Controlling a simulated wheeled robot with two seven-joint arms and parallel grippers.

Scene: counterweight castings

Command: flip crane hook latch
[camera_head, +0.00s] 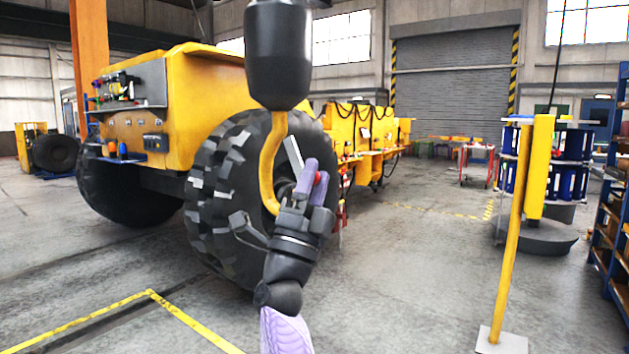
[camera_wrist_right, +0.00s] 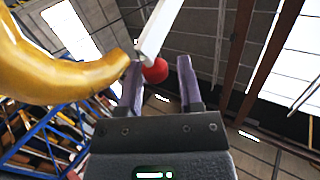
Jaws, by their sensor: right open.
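A yellow crane hook (camera_head: 268,165) hangs from a dark hook block (camera_head: 278,55) in the middle of the head view. It also fills the left of the right wrist view (camera_wrist_right: 60,68). A pale grey latch bar (camera_head: 293,153) slants across the hook's opening and shows as a white bar in the wrist view (camera_wrist_right: 160,32). A red knob (camera_wrist_right: 155,70) is at the bar's lower end. My right gripper (camera_head: 313,170) is open, its purple fingers on either side of the knob. Whether a finger touches the knob I cannot tell. My left gripper is out of view.
A large yellow vehicle (camera_head: 205,110) with a big black tyre (camera_head: 225,210) stands behind the hook. A yellow post (camera_head: 512,220) on a pale base stands at right, before stacked round weights (camera_head: 540,235). Blue shelving (camera_head: 610,225) lines the right edge. The floor between is clear.

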